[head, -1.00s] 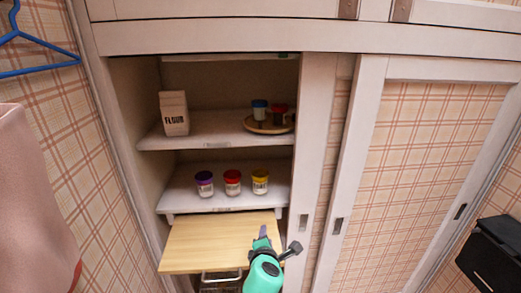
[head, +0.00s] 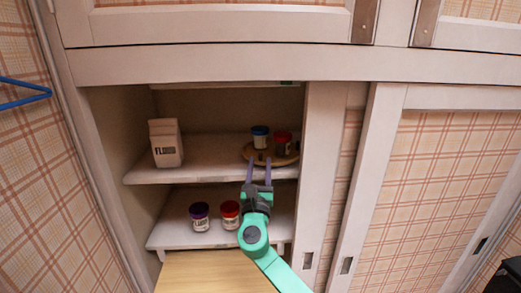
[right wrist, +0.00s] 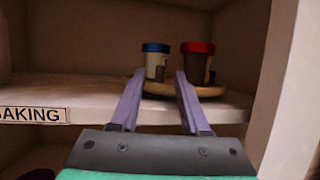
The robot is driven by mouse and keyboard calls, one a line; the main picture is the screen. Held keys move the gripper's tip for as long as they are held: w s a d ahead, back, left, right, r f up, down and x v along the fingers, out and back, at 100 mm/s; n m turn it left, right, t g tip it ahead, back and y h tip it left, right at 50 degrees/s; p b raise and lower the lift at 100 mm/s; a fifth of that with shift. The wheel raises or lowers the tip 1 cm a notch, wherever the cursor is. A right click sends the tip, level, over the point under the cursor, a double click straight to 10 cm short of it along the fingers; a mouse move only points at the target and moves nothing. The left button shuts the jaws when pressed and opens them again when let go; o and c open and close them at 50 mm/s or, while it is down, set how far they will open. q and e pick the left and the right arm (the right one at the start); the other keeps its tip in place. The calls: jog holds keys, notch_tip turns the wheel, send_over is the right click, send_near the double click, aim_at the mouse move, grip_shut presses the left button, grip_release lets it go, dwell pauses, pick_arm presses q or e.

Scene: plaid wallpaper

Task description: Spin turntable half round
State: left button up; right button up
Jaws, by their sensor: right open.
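The wooden turntable (head: 250,153) sits on the upper shelf near its right end, and it also shows in the right wrist view (right wrist: 208,91). A blue-lidded jar (head: 260,138) and a red-lidded jar (head: 283,144) stand upright on it. In the right wrist view the blue-lidded jar (right wrist: 155,62) is left of the red-lidded jar (right wrist: 196,64). My right gripper (head: 258,160) is open and empty, its two purple fingers pointing at the turntable's front edge. Whether the fingertips touch it I cannot tell. My left gripper is not in view.
A flour carton (head: 166,144) stands on the upper shelf (head: 205,172) at left. A purple-lidded jar (head: 200,216) and a red-lidded jar (head: 230,214) stand on the lower shelf. A wooden board (head: 215,273) juts out below. The cupboard's upright frame (head: 318,180) is close right.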

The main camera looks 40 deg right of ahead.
aim_at(260, 158)
jog(key=x, duration=0.3)
jog(key=shift+w+d+r, duration=0.2)
jog(key=shift+w+d, duration=0.05)
grip_shut()
jog(key=shift+f, duration=0.15)
dwell(1.1)
